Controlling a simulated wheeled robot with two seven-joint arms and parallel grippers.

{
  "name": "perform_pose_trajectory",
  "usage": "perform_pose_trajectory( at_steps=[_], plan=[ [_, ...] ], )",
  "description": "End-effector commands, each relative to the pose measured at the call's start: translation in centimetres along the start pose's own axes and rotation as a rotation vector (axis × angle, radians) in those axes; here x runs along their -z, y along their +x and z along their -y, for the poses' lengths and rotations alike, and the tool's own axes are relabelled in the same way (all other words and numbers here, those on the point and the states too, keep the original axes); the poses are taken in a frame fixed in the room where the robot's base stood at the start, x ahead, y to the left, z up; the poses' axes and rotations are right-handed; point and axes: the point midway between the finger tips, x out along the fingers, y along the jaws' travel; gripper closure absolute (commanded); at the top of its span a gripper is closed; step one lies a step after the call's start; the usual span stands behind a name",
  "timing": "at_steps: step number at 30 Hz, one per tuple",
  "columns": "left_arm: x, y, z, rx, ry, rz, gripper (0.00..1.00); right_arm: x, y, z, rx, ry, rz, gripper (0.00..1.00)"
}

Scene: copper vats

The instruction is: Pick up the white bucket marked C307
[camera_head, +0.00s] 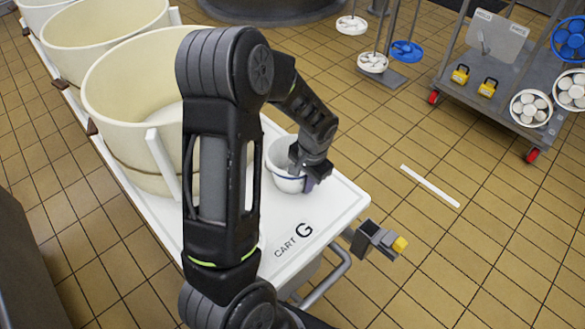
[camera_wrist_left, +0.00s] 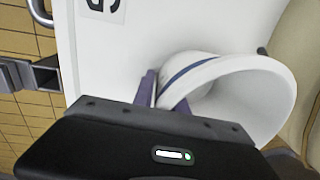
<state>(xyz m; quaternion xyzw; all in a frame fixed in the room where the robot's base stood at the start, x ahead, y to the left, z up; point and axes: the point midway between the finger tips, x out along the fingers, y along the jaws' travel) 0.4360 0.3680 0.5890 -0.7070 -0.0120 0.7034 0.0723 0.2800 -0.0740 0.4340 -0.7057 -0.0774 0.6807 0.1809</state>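A small white bucket (camera_head: 281,166) with a blue band stands on the white cart top (camera_head: 335,207), near the corner marked CART G. No C307 mark can be read on it. In the left wrist view the bucket (camera_wrist_left: 245,90) looks tilted, with its open mouth to the right. My left gripper (camera_head: 310,183) is at the bucket's near right rim. In the wrist view its two purple fingers (camera_wrist_left: 165,95) sit close together on either side of the bucket wall and appear shut on it. My right gripper is not in view.
Large cream vats (camera_head: 130,110) stand in a row along the cart, close left of the bucket. A grey latch with a yellow tip (camera_head: 380,240) juts from the cart's end. A wheeled rack (camera_head: 500,80) stands at upper right. Tiled floor between is mostly clear, with a white strip (camera_head: 430,186).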

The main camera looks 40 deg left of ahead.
Motion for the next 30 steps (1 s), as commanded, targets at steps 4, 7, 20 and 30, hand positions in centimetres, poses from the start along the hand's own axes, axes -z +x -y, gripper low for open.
perform_pose_trajectory(
  at_steps=[4, 7, 20, 30],
  plan=[
    [0.00, 0.00, 0.00, 0.000, 0.000, 0.000, 0.96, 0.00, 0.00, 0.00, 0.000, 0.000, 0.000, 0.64],
    [0.00, 0.00, 0.00, 0.000, 0.000, 0.000, 1.00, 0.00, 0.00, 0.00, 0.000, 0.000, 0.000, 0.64],
    [0.00, 0.00, 0.00, 0.000, 0.000, 0.000, 1.00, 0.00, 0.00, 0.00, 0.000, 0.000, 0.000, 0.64],
    [0.00, 0.00, 0.01, 0.000, 0.000, 0.000, 1.00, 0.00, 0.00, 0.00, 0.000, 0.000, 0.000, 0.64]
  ],
)
